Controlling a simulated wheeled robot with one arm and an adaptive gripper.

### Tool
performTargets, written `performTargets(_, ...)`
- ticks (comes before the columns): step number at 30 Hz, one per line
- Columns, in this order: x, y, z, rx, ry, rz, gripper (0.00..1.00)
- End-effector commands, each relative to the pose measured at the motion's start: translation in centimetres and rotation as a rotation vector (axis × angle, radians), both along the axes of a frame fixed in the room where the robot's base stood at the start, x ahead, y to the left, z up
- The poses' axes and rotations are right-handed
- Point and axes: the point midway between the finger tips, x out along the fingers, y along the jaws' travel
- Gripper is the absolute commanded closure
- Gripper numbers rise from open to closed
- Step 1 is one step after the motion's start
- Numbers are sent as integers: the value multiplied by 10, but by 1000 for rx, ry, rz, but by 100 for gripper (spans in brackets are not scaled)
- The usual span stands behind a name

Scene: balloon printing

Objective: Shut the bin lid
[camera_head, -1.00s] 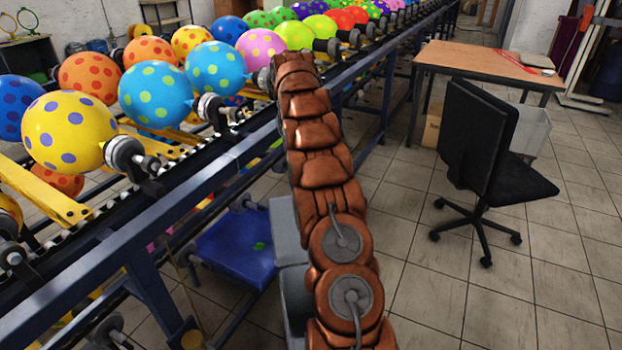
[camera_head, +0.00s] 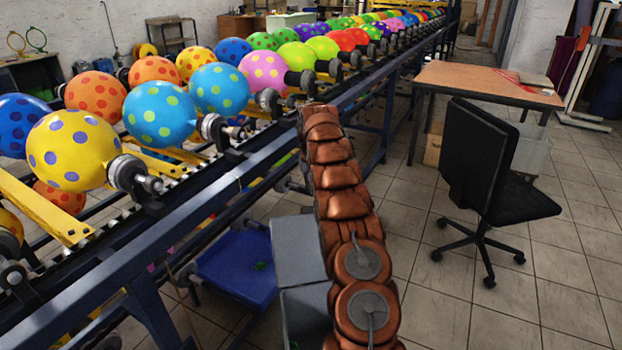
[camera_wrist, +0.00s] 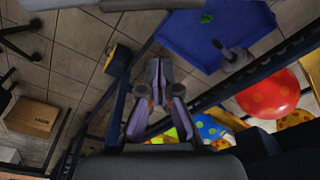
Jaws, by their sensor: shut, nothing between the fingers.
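The grey bin (camera_head: 306,318) stands on the floor by the conveyor frame in the head view, partly hidden behind my copper arm. Its lighter grey lid (camera_head: 296,250) is raised at the far side, and the bin's mouth looks open. My gripper (camera_wrist: 157,66) shows in the wrist view with its fingers together and nothing between them. It is over the floor near the conveyor frame. In the head view the gripper is hidden beyond the end of my arm. Contact between gripper and lid cannot be seen.
A blue platform (camera_head: 235,268) sits left of the bin, below the conveyor (camera_head: 150,245) with dotted balloons. A black office chair (camera_head: 490,185) and a wooden table (camera_head: 480,82) stand to the right. Tiled floor between bin and chair is clear.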

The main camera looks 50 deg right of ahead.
Motion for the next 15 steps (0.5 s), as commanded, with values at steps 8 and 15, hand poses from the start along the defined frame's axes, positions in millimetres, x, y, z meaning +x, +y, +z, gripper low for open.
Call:
performTargets(8,3,-3,-40,2,1,0,100)
performTargets(15,0,1,-40,0,-3,3,100)
